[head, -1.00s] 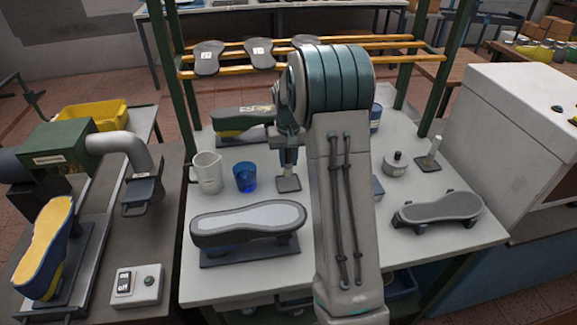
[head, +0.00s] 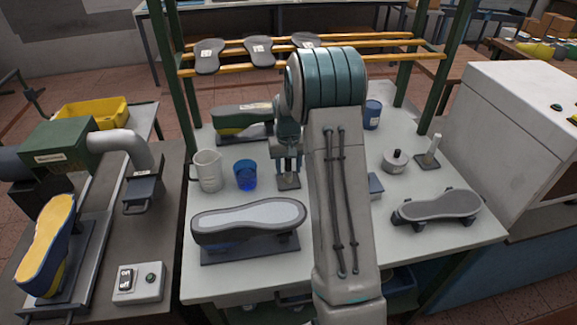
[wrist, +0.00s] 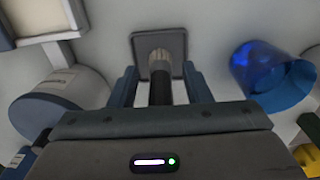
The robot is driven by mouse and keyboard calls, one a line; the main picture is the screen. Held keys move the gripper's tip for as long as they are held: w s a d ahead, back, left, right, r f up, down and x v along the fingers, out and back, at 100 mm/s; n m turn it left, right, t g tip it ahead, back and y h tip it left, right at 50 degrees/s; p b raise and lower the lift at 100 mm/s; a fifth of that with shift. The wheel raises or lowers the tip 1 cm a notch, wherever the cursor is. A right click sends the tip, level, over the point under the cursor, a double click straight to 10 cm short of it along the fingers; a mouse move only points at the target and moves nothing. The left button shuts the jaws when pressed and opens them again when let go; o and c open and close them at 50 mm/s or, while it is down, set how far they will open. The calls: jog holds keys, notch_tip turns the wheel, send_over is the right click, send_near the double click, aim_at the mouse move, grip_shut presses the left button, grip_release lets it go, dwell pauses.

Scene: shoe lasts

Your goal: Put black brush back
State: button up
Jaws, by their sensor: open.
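The black brush (wrist: 160,88) stands upright between my fingers in the wrist view, its dark handle toward me and its pale lower part at a square grey stand plate (wrist: 141,43). The stand plate also shows in the head view (head: 289,183), right of the blue cup. My gripper (wrist: 161,84) is open, with one finger on each side of the brush and gaps between. In the head view my gripper (head: 288,168) is low over the stand, and the brush is hard to make out there.
The blue cup (head: 246,175) and a white jug (head: 207,170) stand close on the left. A shoe sole on a last (head: 248,220) lies in front. A dark-capped pot (head: 395,161), a second stand with a pale peg (head: 432,150) and a grey sole (head: 440,206) are on the right.

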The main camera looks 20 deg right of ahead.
notch_tip(320, 180, up, 12)
jog(key=shift+s+r+b, duration=0.1)
jog(key=shift+b, duration=0.45)
jog(key=s+a+r+n+t, duration=0.1)
jog(key=s+a+r, duration=0.25)
jog(key=s, duration=0.25)
jog(key=s+a+r, duration=0.3)
jog(key=s+a, duration=0.1)
jog(key=s, duration=0.2)
jog(key=s+a+f+t, duration=0.1)
jog(key=s+a, duration=0.1)
jog(key=s, duration=0.6)
jog(key=s+a+f+n+t, duration=0.1)
jog(key=s+a+f, duration=0.1)
jog(key=s, duration=0.7)
jog(key=shift+s+a, duration=0.2)
